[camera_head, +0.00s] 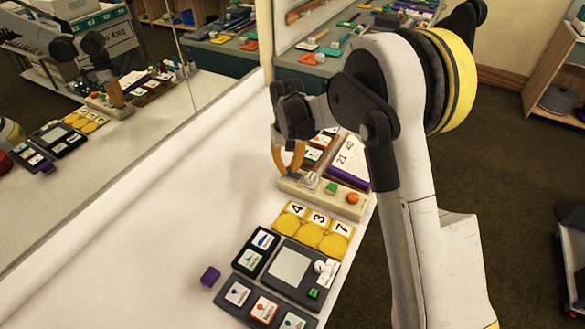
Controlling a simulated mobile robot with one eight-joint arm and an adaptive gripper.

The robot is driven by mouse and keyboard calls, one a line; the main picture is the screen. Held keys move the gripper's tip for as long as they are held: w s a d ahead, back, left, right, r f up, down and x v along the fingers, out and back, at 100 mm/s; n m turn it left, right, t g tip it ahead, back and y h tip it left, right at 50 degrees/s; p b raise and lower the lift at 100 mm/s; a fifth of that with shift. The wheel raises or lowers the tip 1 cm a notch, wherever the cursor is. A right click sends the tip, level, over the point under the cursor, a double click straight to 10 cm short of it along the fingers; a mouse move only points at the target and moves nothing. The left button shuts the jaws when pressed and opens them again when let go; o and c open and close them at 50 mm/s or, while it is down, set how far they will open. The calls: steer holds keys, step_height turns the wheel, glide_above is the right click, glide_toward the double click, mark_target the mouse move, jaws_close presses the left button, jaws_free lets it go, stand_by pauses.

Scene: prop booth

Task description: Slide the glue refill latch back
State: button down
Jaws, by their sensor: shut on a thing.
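A beige bar-shaped panel (322,199) lies on the white table, with a small pale metallic latch piece (309,180) near its left end. A green square button (332,187) and an orange round knob (352,198) sit further right on it. I take the metallic piece to be the glue refill latch; no label on it is readable. My gripper (289,172) comes down at the left end of the panel, its orange fingers shut at the latch. The fingers and dark wrist hide the exact contact.
Yellow number tiles (314,229), a dark panel with a pale screen (290,267) and picture tiles (264,308) lie in front. A purple block (210,276) lies apart. Behind the panel stands a white-and-purple box (347,160).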

mark_target(287, 168)
steer(key=c, duration=1.4)
jaws_free()
steer(key=shift+w+a, duration=0.1)
steer(key=shift+a, duration=0.1)
steer(key=shift+r, duration=0.15)
step_height(287, 168, up, 12)
steer(key=shift+f, duration=0.1)
